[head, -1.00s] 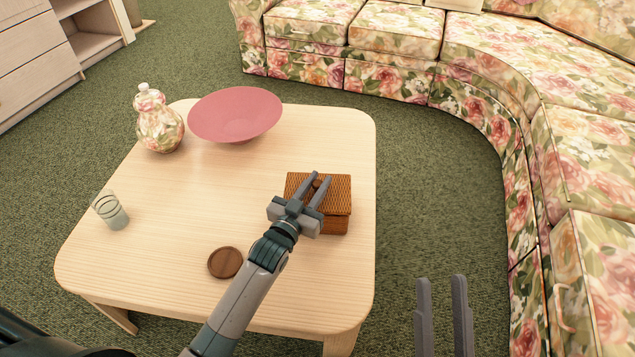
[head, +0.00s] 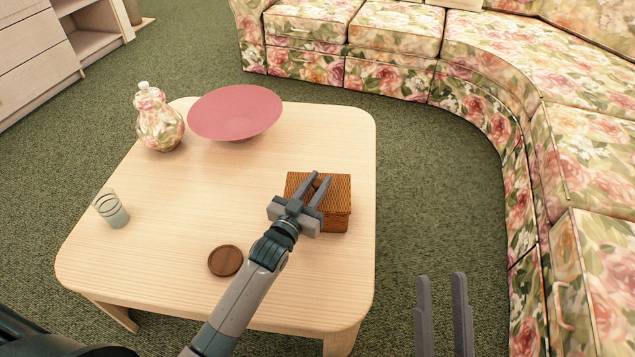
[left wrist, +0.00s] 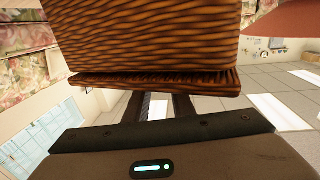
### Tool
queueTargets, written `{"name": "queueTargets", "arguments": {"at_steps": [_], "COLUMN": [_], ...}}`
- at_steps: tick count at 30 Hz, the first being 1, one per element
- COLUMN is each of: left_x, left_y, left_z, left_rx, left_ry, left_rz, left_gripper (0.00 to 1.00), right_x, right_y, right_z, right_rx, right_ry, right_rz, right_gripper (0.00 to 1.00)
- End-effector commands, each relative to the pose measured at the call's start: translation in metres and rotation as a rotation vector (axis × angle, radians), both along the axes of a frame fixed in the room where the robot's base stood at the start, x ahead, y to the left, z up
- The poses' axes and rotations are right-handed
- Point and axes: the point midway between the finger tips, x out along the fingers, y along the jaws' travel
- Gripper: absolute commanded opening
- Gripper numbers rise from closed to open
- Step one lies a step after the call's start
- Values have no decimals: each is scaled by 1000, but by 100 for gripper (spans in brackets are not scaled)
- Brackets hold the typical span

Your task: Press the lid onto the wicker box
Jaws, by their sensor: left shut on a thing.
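The brown wicker box (head: 335,222) stands on the right part of the pale wooden table (head: 180,240). Its woven lid (head: 338,186) lies over its top; the lid also shows in the left wrist view (left wrist: 205,82), right against the box body (left wrist: 155,38) with only a thin dark seam between them. My left gripper (head: 320,184) is over the lid, its fingers shut on the small brown lid knob, mostly hidden between them. My right gripper (head: 442,280) is open and empty, low at the right, away from the table.
A pink bowl (head: 235,110) and a floral jar (head: 158,122) stand at the table's back left. A glass (head: 111,210) stands at the left edge. A round brown coaster (head: 225,261) lies near the front. A floral sofa (head: 480,110) curves around the right.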

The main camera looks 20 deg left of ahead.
Motion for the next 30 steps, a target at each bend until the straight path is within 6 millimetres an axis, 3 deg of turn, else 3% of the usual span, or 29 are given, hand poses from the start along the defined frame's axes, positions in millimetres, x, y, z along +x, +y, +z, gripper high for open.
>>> {"name": "queueTargets", "arguments": {"at_steps": [22,23,24,25,30], "left_x": [0,0,0,0,0], "left_y": [0,0,0,0,0], "left_z": [-2,-2,-2,-2,-2], "left_rx": [0,0,0,0,0], "left_ry": [0,0,0,0,0], "left_rz": [-1,-1,-1,-1,-1], "left_gripper": [0,29,39,44,44], "right_x": [0,0,0,0,0], "right_y": [0,0,0,0,0], "right_z": [4,4,4,4,4], "right_rx": [0,0,0,0,0], "right_ry": [0,0,0,0,0], "right_rz": [0,0,0,0,0], "right_gripper": [31,31,31,31,31]}}
